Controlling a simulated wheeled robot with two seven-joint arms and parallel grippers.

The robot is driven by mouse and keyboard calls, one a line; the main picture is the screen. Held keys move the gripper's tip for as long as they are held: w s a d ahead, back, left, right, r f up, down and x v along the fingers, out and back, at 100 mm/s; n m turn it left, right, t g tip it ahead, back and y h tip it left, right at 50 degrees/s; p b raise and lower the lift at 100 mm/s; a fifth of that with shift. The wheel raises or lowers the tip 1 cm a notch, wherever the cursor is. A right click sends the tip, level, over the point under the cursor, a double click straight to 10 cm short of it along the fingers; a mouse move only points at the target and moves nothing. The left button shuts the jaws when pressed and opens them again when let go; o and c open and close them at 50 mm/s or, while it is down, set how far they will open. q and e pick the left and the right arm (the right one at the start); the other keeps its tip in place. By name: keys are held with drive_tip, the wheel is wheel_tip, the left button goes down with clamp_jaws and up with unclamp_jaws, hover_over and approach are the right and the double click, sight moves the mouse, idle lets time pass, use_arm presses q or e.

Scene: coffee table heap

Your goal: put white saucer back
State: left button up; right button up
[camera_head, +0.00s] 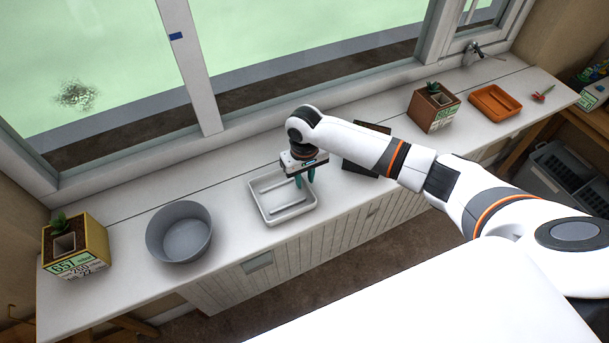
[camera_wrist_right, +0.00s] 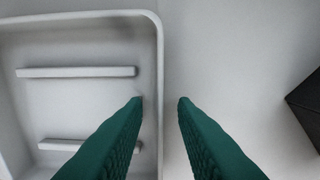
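The white saucer (camera_head: 291,217) is a shallow square tray with raised bars on its floor. It lies on the white bench in the middle of the head view and fills the left of the right wrist view (camera_wrist_right: 80,105). My right gripper (camera_head: 305,179) is at its right side, pointing down. In the right wrist view its two green fingers (camera_wrist_right: 160,101) are apart, with the saucer's right rim between them in the picture and nothing gripped. I cannot tell how far the fingertips reach below the rim. My left gripper is not in view.
A grey round bowl (camera_head: 180,232) and a yellow planter box (camera_head: 77,246) stand to the left. A dark square object (camera_head: 361,163) lies right of the saucer, partly behind my arm. A brown planter (camera_head: 433,108) and an orange tray (camera_head: 495,102) are farther right. The window stands behind.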

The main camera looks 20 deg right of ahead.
wheel_tip(320, 180, up, 12)
drive_tip(key=b, duration=0.1)
drive_tip(key=shift+r, duration=0.2)
idle(0.4)
drive_tip(key=shift+d, duration=0.15)
